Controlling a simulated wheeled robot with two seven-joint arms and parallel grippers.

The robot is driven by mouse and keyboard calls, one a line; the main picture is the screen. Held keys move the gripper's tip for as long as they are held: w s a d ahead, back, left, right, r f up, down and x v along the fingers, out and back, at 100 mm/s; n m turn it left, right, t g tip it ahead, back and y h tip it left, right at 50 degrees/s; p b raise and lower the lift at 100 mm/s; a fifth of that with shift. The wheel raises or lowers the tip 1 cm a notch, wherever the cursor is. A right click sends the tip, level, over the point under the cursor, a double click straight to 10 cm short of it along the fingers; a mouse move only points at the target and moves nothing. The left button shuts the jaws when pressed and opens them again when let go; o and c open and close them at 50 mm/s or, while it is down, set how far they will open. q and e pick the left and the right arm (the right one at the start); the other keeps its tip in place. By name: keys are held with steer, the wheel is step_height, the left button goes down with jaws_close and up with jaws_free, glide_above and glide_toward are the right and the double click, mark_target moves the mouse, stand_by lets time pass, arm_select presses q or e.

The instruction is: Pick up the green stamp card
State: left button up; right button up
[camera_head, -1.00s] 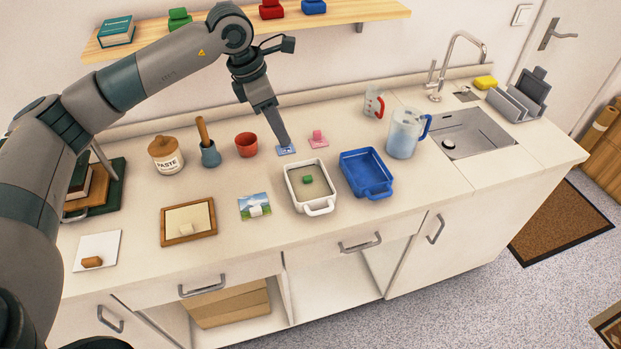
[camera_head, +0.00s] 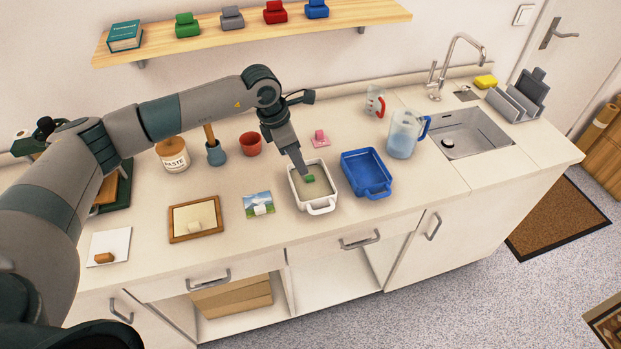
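A small green piece (camera_head: 309,179) lies inside the white tray (camera_head: 321,210) on the counter; it is too small to tell whether it is the green stamp card. My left gripper (camera_head: 304,173) points down into this tray, its tip right beside the green piece. I cannot tell whether they touch or whether the fingers are open. A pink card with a small pink block (camera_head: 320,139) lies behind the tray. A green stamp-like block (camera_head: 187,25) stands on the wall shelf. My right gripper is not in view.
A blue tray (camera_head: 366,175) stands right of the white one, with a measuring jug (camera_head: 404,133) behind it. A landscape print (camera_head: 258,204) and a wooden frame (camera_head: 196,218) lie to the left. A red cup (camera_head: 250,143) and paste jar (camera_head: 173,154) stand behind.

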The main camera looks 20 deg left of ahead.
mark_target(309, 177)
arm_select(q)
steer(key=shift+x, duration=0.75)
steer(key=shift+d+f+p, duration=0.1)
steer(key=shift+f+p, duration=0.05)
steer(key=shift+p, duration=0.3)
steer(key=shift+d+f+p, duration=0.35)
steer(key=shift+f+p, duration=0.2)
steer(key=shift+p, duration=0.15)
steer(key=p+x, duration=0.1)
steer(key=x, duration=0.2)
steer(key=shift+d+r, duration=0.1)
steer(key=shift+f, duration=0.4)
jaws_close()
